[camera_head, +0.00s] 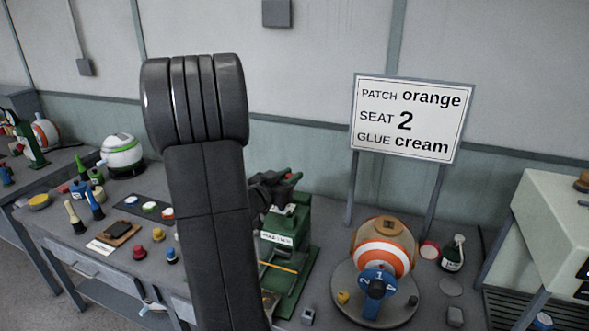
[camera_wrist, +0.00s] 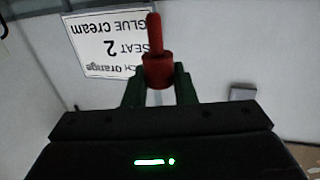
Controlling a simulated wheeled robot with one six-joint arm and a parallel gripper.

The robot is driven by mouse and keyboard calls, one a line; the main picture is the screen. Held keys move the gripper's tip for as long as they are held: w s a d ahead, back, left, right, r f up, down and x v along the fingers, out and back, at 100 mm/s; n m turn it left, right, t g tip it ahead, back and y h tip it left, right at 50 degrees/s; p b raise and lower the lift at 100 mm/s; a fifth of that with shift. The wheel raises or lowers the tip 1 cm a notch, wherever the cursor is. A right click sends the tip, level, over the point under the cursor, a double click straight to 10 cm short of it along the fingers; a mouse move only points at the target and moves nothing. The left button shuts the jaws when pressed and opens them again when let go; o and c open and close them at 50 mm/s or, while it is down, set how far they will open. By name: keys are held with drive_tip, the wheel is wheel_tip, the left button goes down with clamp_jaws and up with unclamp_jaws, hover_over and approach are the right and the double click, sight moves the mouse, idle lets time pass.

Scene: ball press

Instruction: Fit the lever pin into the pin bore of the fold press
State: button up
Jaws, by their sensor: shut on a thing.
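The red lever pin (camera_wrist: 155,40) stands between the green fingers of my gripper (camera_wrist: 160,78) in the wrist view. The gripper is shut on its wider lower part, and the narrow end points away from the fingers. In the head view my gripper (camera_head: 284,182) is at the top of the green fold press (camera_head: 290,238), partly behind my arm; a bit of red shows there. Whether it touches the press is unclear. The pin bore cannot be made out in either view.
A striped ball (camera_head: 384,244) sits on a round stand (camera_head: 346,311) with a blue numbered part to the right. A sign (camera_head: 410,118) stands behind. A white and green ball (camera_head: 122,153), pots and small caps crowd the bench at left. My arm hides the bench middle.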

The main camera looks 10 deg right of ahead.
drive_tip(key=shift+s+a, duration=0.1)
drive_tip(key=shift+f, duration=0.15)
drive_tip(key=shift+f+b, duration=2.35)
drive_tip(key=shift+f, duration=0.45)
drive_tip(key=shift+f+b, duration=1.95)
drive_tip(key=shift+f, duration=0.45)
drive_tip(key=o, duration=1.1)
drive_tip(key=shift+a, duration=0.1)
drive_tip(key=b+v, duration=0.2)
drive_tip(key=v, duration=1.1)
drive_tip(key=shift+s+a, duration=0.2)
drive_tip(key=shift+s, duration=0.1)
